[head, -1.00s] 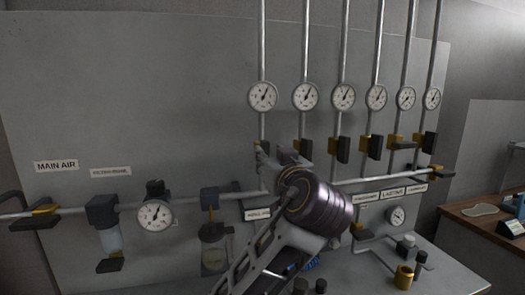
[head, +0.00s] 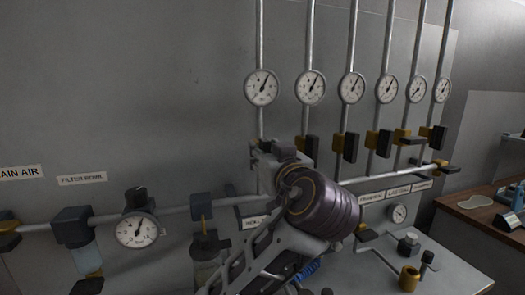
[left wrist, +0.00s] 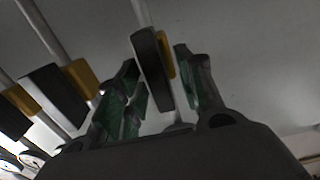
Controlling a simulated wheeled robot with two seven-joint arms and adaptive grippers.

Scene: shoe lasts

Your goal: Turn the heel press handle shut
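My left gripper (head: 281,158) is up at the panel, at the foot of the leftmost gauge pipe. The partly covered label beside it (head: 252,222) seems to begin with HEEL. In the head view my gripper and wrist hide the handle on this pipe. In the left wrist view a dark handle (left wrist: 152,65) with a yellow hub (left wrist: 166,55) stands between the green-padded fingers of the left gripper (left wrist: 160,88). The fingers are apart, one on each side of it; whether either touches it is unclear. My right gripper is not in view.
Other dark valve handles, such as the neighbouring one (head: 349,147), line the pipes close to the right. Round gauges (head: 262,87) sit above. A regulator gauge (head: 137,229) is at lower left.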

